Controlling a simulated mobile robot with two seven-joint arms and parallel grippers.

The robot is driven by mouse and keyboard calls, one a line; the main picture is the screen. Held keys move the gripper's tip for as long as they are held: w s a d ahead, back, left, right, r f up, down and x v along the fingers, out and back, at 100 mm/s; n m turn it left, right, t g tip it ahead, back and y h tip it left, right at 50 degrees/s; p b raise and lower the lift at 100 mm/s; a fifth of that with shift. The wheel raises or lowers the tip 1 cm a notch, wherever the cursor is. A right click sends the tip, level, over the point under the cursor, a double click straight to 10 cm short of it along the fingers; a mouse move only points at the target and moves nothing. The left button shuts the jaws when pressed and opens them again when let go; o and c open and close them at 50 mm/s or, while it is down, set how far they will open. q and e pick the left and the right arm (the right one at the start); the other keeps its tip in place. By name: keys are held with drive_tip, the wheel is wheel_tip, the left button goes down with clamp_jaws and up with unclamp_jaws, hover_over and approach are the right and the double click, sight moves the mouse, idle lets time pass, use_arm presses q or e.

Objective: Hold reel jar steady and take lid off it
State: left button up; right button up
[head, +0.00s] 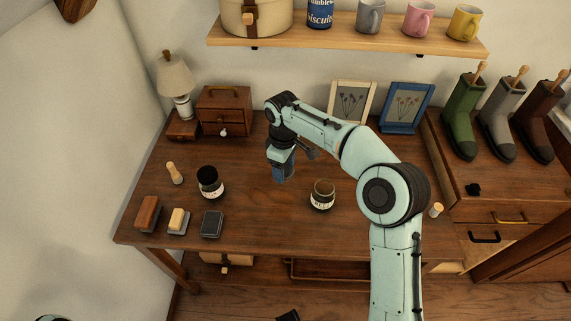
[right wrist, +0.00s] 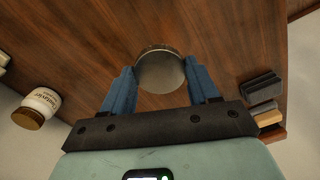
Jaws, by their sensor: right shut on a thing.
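The reel jar (head: 322,201) stands upright on the brown table, right of centre, with a pale label on its front. Its top looks brownish, and I cannot tell there whether a lid is on. My right gripper (head: 284,174) points down left of this jar and a little behind it, apart from it. In the right wrist view its blue fingers (right wrist: 162,86) are shut on a round grey lid (right wrist: 160,72) with a metallic rim. Most of the lid is hidden in the head view.
A dark-topped jar (head: 210,184) stands to the left, near a black pad (head: 212,223) and brushes (head: 148,213). A small drawer box (head: 224,112), lamp (head: 176,80) and picture frames (head: 405,107) stand at the back. The front middle of the table is clear.

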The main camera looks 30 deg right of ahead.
drive_tip(key=d+r+n+p, duration=0.4)
drive_tip(key=d+r+n, duration=0.7)
drive_tip(key=n, duration=0.1)
drive_tip(key=b, duration=0.4)
hover_over(317, 177)
drive_tip(key=shift+n, duration=0.4)
wheel_tip(317, 177, down, 13)
drive_tip(key=shift+s+f, duration=0.1)
use_arm(q)
drive_tip(key=shift+s+f+b, duration=0.15)
drive_tip(key=shift+b, duration=0.25)
use_arm(e)
drive_tip(key=shift+f, duration=3.35)
drive_tip(key=shift+f, duration=0.1)
drive_tip(key=o, duration=1.2)
drive_tip(key=shift+c, duration=0.2)
use_arm(q)
drive_tip(key=shift+s+r+p, duration=0.2)
drive_tip(key=shift+r+p, duration=0.25)
drive_tip(key=shift+p, duration=0.15)
drive_tip(key=shift+s+r+p, duration=0.2)
drive_tip(key=shift+r+p, duration=0.25)
drive_tip(key=shift+p, duration=0.1)
use_arm(e)
wheel_tip(317, 177, up, 12)
